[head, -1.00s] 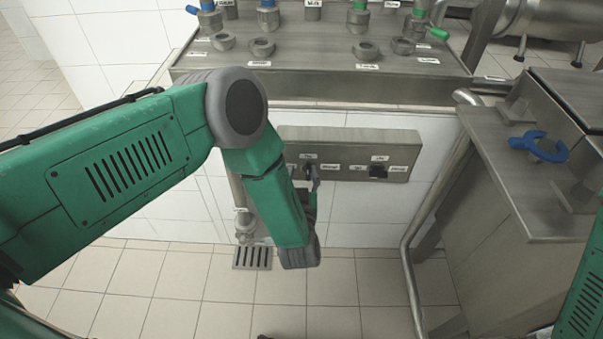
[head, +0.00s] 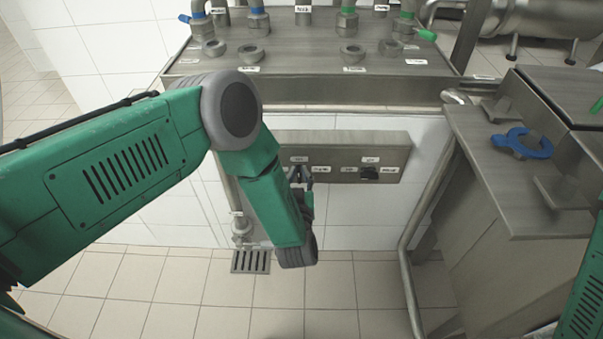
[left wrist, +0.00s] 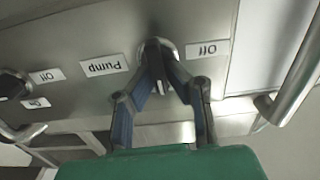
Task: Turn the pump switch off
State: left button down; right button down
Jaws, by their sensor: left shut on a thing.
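A steel control panel (head: 340,140) on the white tiled front carries two switches. The left switch is mostly hidden behind my left gripper (head: 301,174) in the head view. In the left wrist view the picture is upside down, and the fingers of this gripper (left wrist: 163,62) close on the switch knob (left wrist: 157,44). The right switch (head: 369,173) is dark and free. My right gripper is not in view.
A steel counter (head: 300,92) with pipes, rings and coloured valves overhangs the panel. A vertical pipe (head: 408,270) runs between. A floor drain (head: 250,262) lies below; the tiled floor around it is clear.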

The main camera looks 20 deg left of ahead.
pick_arm(q)
jog(key=shift+s+a+f+n+p, duration=0.15)
jog(key=shift+f+n, duration=0.15)
jog(key=shift+n, duration=2.55)
jog(key=shift+s+a+f+n+p, duration=0.1)
jog(key=shift+a+f+n+p, duration=0.15)
jog(key=shift+n, duration=2.55)
jog(key=shift+s+a+f+n+p, duration=0.1)
jog(key=shift+f+n, duration=0.25)
jog(key=shift+n, duration=2.5)
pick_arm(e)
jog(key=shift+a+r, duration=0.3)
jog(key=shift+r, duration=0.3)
pick_arm(q)
jog(key=c, duration=1.6)
grip_release()
jog(key=shift+c, duration=0.2)
jog(key=shift+o, duration=0.2)
jog(key=shift+w, duration=0.1)
jog(key=shift+r, duration=0.1)
